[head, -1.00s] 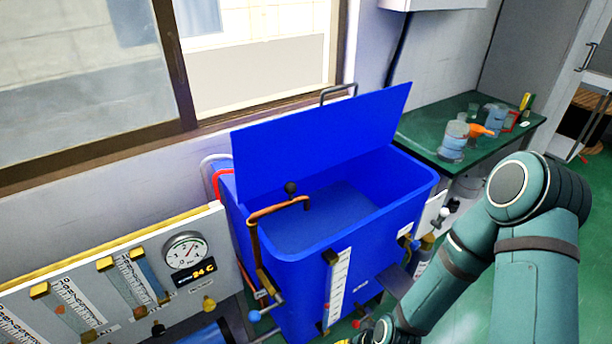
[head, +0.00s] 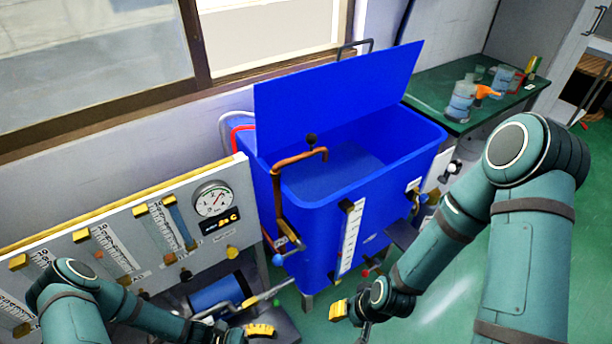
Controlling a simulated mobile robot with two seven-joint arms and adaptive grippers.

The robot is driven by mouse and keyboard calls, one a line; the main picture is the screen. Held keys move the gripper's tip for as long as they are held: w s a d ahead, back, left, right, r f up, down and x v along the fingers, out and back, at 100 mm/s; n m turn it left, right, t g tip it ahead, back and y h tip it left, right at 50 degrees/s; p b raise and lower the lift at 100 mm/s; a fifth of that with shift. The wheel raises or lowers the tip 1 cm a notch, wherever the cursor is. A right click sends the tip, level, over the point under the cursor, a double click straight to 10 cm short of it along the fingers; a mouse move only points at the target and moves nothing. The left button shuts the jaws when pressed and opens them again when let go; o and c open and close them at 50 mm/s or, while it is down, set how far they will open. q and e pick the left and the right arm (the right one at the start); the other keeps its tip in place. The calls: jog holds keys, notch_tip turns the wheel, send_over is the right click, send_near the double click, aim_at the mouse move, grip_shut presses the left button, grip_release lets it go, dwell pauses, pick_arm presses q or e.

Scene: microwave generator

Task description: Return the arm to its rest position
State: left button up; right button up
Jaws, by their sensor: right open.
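My right arm comes in from the right, bent at a teal elbow, with its forearm reaching down and left. Its gripper (head: 350,320) is low in the head view, in front of the blue tank (head: 385,205). It is open, with nothing seen between its fingers and a gap of green floor between it and the tank. My left arm enters at the lower left, in front of the gauge panel (head: 130,205). Its gripper (head: 246,332) is at the bottom edge and partly cut off, so its opening is unclear.
The tank has a raised blue lid (head: 335,110), a copper pipe (head: 300,160) and valves on its front. A green table (head: 425,90) with jars and an orange item stands behind at the right. A blue cylinder (head: 215,294) lies below the panel. Green floor is open at right.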

pick_arm(q)
jog(key=w+r+m+t+y, duration=0.4)
jog(key=w+r+m+y, duration=0.1)
jog(key=m+y, duration=0.9)
jog(key=shift+w+a+y, duration=0.2)
jog(key=shift+a+y, duration=0.25)
jog(key=shift+y, duration=0.15)
